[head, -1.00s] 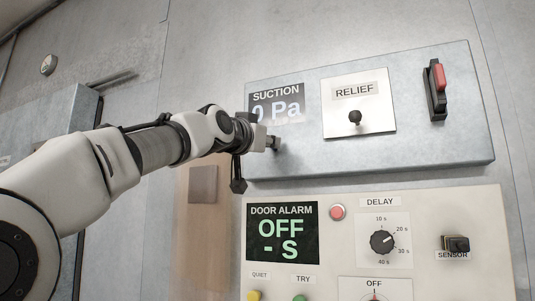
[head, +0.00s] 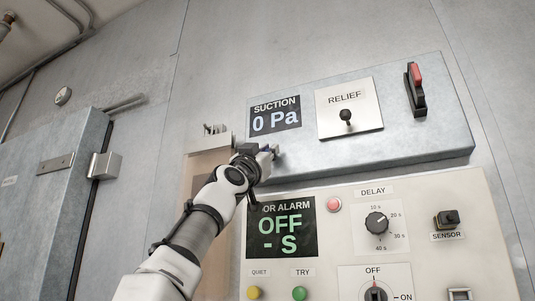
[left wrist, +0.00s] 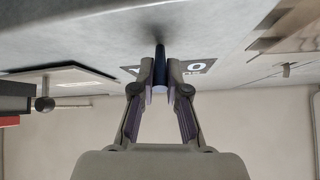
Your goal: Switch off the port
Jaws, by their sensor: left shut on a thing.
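The grey suction panel (head: 300,166) is on the wall, with a dark display (head: 275,117) reading "SUCTION 0 Pa". My left gripper (head: 267,151) is at the panel's lower left, just below the display. In the left wrist view its fingers (left wrist: 160,75) are shut on a small dark blue knob (left wrist: 160,58) by the panel face. The fingers hide part of it. A relief lever (head: 346,116) with a ball end sits on a white plate. A black switch with a red handle (head: 416,75) is at the panel's right, its red part at the upper end. My right gripper is not in view.
Below is a cream door alarm panel (head: 335,240) with a display reading "OFF - S", a delay dial (head: 376,222), a sensor plug (head: 447,219), and yellow and green buttons. A door with a latch (head: 103,165) stands left.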

